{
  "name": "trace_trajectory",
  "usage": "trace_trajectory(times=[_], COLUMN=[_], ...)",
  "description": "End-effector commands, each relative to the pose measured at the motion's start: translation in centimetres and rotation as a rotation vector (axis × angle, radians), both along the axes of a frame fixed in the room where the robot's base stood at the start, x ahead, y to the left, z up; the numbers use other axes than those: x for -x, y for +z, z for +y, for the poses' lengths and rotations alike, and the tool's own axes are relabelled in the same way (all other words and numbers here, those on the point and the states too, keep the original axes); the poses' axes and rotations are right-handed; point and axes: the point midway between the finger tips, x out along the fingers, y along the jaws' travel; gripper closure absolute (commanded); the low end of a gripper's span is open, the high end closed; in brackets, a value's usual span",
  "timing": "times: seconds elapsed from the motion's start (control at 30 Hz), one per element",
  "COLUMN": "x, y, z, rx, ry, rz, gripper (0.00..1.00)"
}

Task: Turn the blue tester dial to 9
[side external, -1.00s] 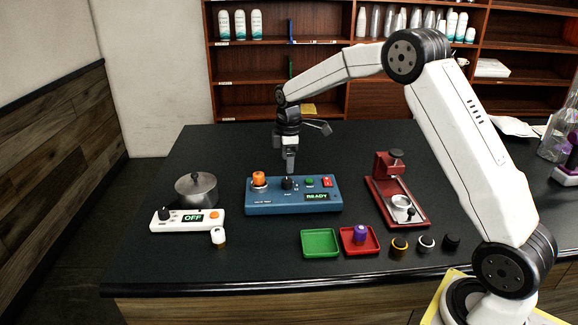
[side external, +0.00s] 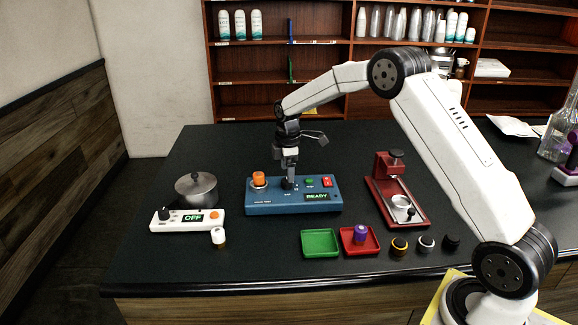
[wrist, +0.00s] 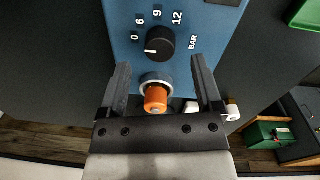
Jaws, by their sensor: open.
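The blue tester (side external: 330,205) stands on the dark counter with a lit READY display. Its black dial (wrist: 160,40) shows in the wrist view, with printed marks 0, 6, 9, 12 and BAR around it. The white line on the dial points left, on the side of the 0 and away from the 9. In the side view the dial (side external: 287,185) is partly hidden under my gripper (side external: 289,178).
An orange knob (side external: 259,179) stands left of the dial, close to my fingers. Green and red buttons (side external: 327,182) sit to its right. A white OFF box (side external: 180,226), a pot (side external: 196,188), trays (side external: 320,252) and a red press (side external: 385,170) stand around the tester.

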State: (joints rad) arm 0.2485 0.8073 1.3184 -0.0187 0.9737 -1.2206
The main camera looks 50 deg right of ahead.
Motion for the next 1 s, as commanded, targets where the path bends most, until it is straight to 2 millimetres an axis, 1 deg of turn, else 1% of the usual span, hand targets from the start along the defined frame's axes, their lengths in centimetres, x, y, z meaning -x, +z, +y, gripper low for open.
trace_trajectory(times=[0.03,0.23,0.4,0.63,0.67,0.7,0.77,0.8,0.87,0.9,0.93,1.0], x=[0.0,-0.1,-0.1,-0.1,-0.1,-0.1,-0.1,-0.1,-0.1,-0.1,-0.1,-0.1], y=[-0.8,-2.6,-3.2,-3.3,-3.3,-3.3,-3.3,-3.3,-3.3,-3.3,-3.3,-3.3], z=[0.0,-0.1,-0.1,-0.1,-0.1,-0.1,-0.1,-0.1,-0.1,-0.1,-0.1,-0.1], rx=[0.000,0.000,0.001,0.001,0.001,0.001,0.001,0.001,0.001,0.001,0.001,0.001], ry=[0.000,-0.001,-0.001,-0.001,-0.001,-0.001,-0.001,-0.001,-0.001,-0.001,-0.001,-0.001], rz=[0.002,0.001,-0.001,-0.001,-0.001,-0.001,-0.001,-0.001,-0.001,-0.001,-0.001,-0.001], gripper=[0.17,0.17,0.17,0.17,0.20,0.33,0.52,0.64,0.83,0.96,1.00,1.00])
